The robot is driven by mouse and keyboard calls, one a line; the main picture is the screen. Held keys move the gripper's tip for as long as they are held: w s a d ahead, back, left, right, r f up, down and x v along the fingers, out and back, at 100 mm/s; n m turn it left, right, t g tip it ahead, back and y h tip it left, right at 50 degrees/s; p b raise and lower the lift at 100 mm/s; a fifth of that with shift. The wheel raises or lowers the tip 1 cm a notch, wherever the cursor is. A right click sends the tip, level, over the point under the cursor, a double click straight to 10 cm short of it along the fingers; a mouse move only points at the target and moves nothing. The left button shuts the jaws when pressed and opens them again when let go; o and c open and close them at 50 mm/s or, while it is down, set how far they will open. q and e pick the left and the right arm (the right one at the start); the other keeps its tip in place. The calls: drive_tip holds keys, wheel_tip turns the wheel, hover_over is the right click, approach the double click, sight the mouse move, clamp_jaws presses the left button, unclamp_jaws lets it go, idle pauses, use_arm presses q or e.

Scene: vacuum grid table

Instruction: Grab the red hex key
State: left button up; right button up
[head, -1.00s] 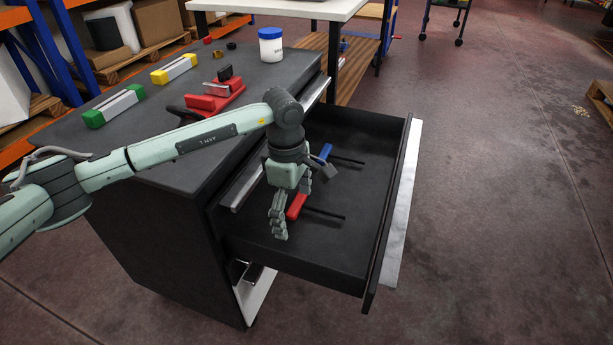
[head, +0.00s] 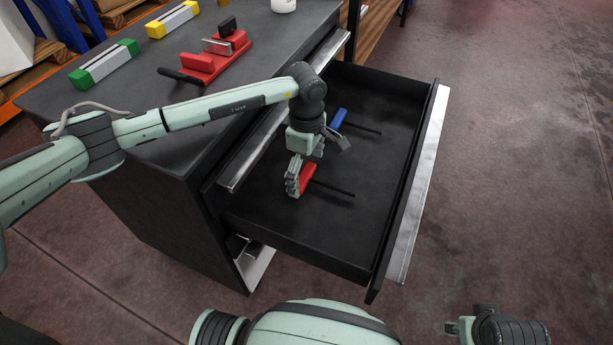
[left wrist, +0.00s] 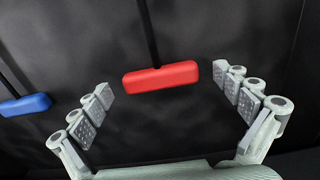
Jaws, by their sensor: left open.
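The red hex key (head: 308,177) lies in the open drawer, with a red bar handle and a thin black shaft pointing right in the head view. In the left wrist view its red handle (left wrist: 161,77) lies crosswise between the fingertips, and its shaft runs up out of the picture. My left gripper (head: 302,180) is open over the handle, and it also shows in the left wrist view (left wrist: 163,88). Gaps show on both sides of the handle. The gripper hides part of the handle in the head view.
A blue hex key (head: 338,119) lies behind the red one in the drawer (head: 345,235). The drawer's front wall and metal handle (head: 418,190) stand to the right. A red vise (head: 205,65) and green (head: 104,64) and yellow-ended (head: 172,20) blocks are on the cabinet top.

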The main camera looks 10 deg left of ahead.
use_arm(q)
drive_tip(key=shift+f, duration=0.25)
drive_tip(key=c, duration=1.1)
drive_tip(key=shift+r, duration=0.1)
drive_tip(key=shift+c, duration=0.2)
